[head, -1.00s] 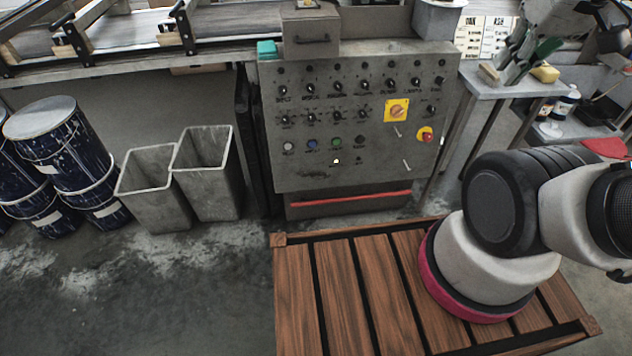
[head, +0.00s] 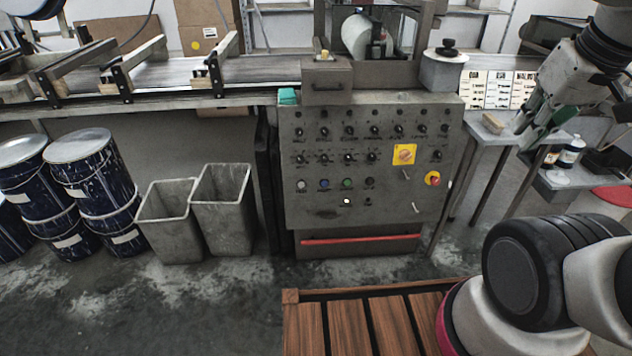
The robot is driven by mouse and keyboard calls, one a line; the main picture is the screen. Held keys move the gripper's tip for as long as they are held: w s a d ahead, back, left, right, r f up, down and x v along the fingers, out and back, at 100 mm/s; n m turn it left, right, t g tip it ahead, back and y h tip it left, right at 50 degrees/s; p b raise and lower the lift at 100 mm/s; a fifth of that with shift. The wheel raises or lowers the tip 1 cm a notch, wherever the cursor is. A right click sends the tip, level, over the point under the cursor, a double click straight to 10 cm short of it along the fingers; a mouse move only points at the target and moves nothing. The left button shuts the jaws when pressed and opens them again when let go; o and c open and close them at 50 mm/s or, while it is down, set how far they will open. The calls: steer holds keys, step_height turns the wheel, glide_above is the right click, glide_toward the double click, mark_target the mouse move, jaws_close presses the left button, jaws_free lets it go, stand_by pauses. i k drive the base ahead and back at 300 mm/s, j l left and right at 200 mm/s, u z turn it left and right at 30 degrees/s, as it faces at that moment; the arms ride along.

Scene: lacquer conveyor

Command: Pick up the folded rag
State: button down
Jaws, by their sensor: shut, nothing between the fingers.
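A small teal folded rag (head: 288,96) lies on the top left corner of the grey control cabinet (head: 298,128), left of a metal box with a handle. My gripper (head: 522,128) is at the right of the view, over the side table, well to the right of the rag and apart from it. Its fingers look closed with nothing held. My arm hides part of the side table and what lies there.
A metal box (head: 326,85) stands beside the rag, and a conveyor (head: 170,72) runs behind to the left. Two grey bins (head: 222,205) and blue drums (head: 95,180) stand on the floor at left. A small block (head: 493,123) lies on the side table (head: 480,136).

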mark_target(287, 96)
steer(key=i+j, duration=0.85)
steer(key=j, duration=0.3)
steer(key=i+j, duration=0.9)
steer(key=j, duration=0.25)
steer(key=l+z, duration=0.05)
